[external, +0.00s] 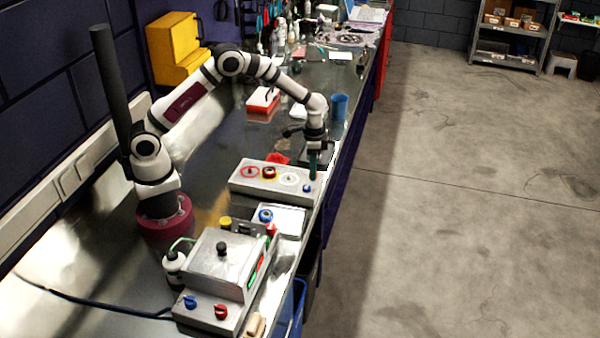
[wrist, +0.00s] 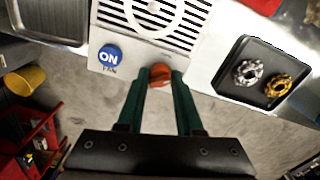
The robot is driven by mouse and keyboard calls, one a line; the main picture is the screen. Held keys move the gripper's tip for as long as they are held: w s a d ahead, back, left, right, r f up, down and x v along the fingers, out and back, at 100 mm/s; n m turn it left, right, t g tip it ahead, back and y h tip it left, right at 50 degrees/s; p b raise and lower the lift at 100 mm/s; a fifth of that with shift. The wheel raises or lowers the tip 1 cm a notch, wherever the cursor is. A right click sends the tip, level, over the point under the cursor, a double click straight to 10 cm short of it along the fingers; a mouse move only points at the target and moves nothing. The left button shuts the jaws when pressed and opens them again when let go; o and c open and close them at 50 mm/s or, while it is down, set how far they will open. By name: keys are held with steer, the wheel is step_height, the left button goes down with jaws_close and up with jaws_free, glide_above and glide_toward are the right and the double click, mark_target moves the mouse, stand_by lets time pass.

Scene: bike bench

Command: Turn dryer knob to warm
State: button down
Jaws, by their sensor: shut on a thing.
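The dryer is a pale grey box (external: 240,184) on the bench, with a slotted vent (wrist: 184,20) in the wrist view. A small orange-red knob (wrist: 159,73) is on its front edge, to the right of a round blue ON button (wrist: 109,56) marked FAN. The blue button also shows in the external view (external: 307,188). My gripper (wrist: 160,80) has its green fingers on either side of the knob, shut on it. In the external view my gripper (external: 313,172) is at the box's right end and hides the knob. The knob's pointer and setting labels cannot be made out.
A dark tray (wrist: 258,96) with a silver and a gold ring part lies to the right in the wrist view. A blue cup (external: 338,107) stands behind my gripper. A second control box (external: 222,260) is nearer the camera. Open floor lies beyond the bench edge.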

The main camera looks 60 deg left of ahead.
steer(key=c, duration=0.6)
jaws_free()
step_height(320, 180, up, 16)
steer(key=shift+f, duration=0.1)
steer(key=s+a+r, duration=0.2)
steer(key=s+a, duration=0.1)
steer(key=s, duration=0.2)
steer(key=s+a+r, duration=0.2)
steer(key=s+r, duration=0.1)
steer(key=s, duration=0.3)
steer(key=shift+n+y, duration=0.3)
steer(key=shift+y, duration=0.6)
steer(key=s+a+f, duration=0.1)
steer(key=s+a, duration=0.1)
steer(key=s, duration=0.5)
steer(key=s+a+f, duration=0.1)
steer(key=s+a, duration=0.1)
steer(key=s, duration=0.5)
steer(key=s+a+f, duration=0.2)
steer(key=s, duration=0.6)
steer(key=shift+s+a, duration=0.1)
steer(key=shift+a, duration=0.3)
